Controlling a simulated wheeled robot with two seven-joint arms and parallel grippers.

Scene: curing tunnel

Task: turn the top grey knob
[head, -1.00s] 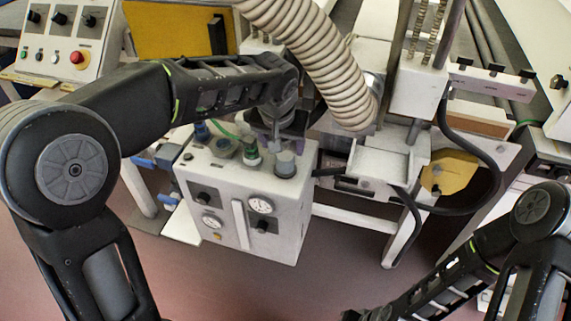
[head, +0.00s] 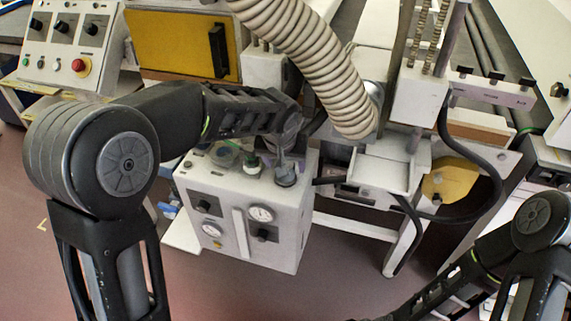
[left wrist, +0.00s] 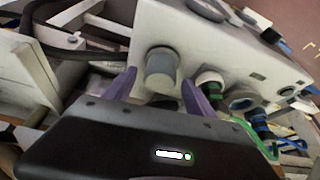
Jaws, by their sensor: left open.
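The top grey knob (head: 286,174) is a round grey cylinder on the top of a white control box (head: 282,240). In the left wrist view the knob (left wrist: 160,72) stands between the two purple fingers of my left gripper (left wrist: 158,80). The fingers are apart, with a visible gap on each side of the knob. In the head view my left gripper (head: 284,153) is above the knob and mostly hidden by my own arm. My right forearm runs off the bottom edge, and its gripper is not seen.
A green-ringed fitting (head: 252,164) stands beside the knob on the box top, with hoses farther along. A ribbed beige hose (head: 318,66) hangs close behind my left arm. Gauges and black knobs are on the box front. The floor before the box is clear.

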